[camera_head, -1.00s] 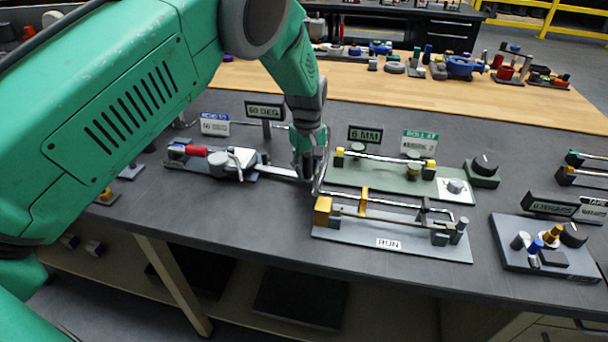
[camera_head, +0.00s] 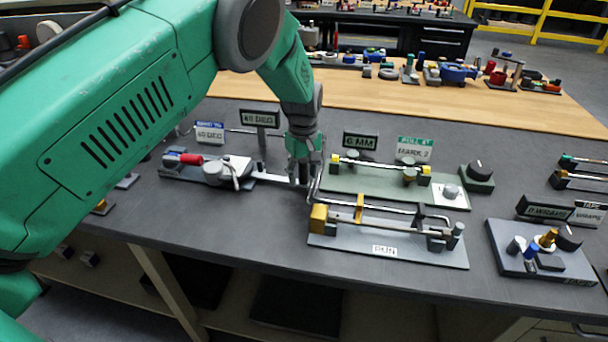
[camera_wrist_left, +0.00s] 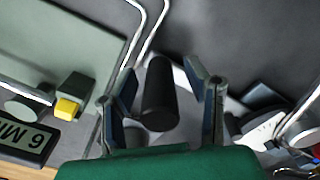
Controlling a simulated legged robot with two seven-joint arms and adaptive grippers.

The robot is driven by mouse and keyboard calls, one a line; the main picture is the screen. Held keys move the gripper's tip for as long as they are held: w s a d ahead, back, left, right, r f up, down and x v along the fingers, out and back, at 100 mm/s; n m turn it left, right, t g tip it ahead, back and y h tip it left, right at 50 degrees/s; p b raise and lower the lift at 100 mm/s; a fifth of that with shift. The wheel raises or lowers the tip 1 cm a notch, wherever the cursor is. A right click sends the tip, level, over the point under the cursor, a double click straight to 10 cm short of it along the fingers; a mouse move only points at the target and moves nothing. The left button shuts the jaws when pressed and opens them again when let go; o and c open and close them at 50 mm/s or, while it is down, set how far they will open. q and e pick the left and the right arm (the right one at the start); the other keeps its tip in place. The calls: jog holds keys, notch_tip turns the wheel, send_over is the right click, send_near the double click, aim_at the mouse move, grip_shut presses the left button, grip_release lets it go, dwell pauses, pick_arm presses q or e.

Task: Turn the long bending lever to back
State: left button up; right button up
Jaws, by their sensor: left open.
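The bending station (camera_head: 205,172) stands on the left of the dark bench, with a red grip and a grey body. Its long bending lever (camera_head: 272,178) is a pale flat bar reaching right from the body to my left gripper (camera_head: 303,178). In the left wrist view, a dark upright cylindrical handle (camera_wrist_left: 160,92) stands between the two fingers of my left gripper (camera_wrist_left: 160,100). The fingers are open, with a gap visible on either side of the handle. The lever's far end is partly hidden by the gripper in the head view. My right gripper is not in view.
A "60 DEG" sign (camera_head: 260,118) stands behind the lever. Right of the gripper are a green fixture (camera_head: 390,185) and a grey fixture marked "RUN" (camera_head: 385,250), with a bent metal rod close to the fingers. Bare bench (camera_head: 250,222) lies in front of the lever.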

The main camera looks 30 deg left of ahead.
pick_arm(q)
notch_tip(320, 180, up, 12)
jog(key=shift+w+f, duration=0.1)
dwell(0.4)
